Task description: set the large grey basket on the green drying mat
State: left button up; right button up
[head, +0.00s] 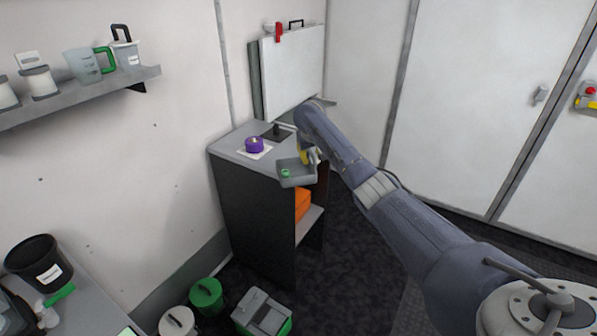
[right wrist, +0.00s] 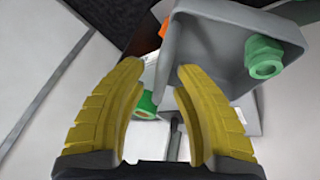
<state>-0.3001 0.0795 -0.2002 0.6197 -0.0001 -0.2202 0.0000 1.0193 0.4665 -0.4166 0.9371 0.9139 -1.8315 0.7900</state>
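A grey open basket (head: 297,176) with a green nut-shaped piece in it is at the front right edge of the black cabinet's top. In the right wrist view the basket (right wrist: 212,45) lies just beyond the fingers, tilted in the picture. My right gripper (head: 308,156) is at its far side; its yellow fingers (right wrist: 160,75) stand apart, with the right fingertip overlapping the basket's wall. I cannot tell whether they touch. A green patch (head: 128,332) is cut off at the bottom edge on the bench; I cannot tell whether it is the mat. My left gripper is not in view.
The black cabinet (head: 250,210) carries a purple round thing (head: 254,144) and has an orange thing (head: 302,204) inside. A black bucket (head: 38,262) stands on the bench at left.

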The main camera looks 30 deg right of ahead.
grip_shut()
dwell(0.5)
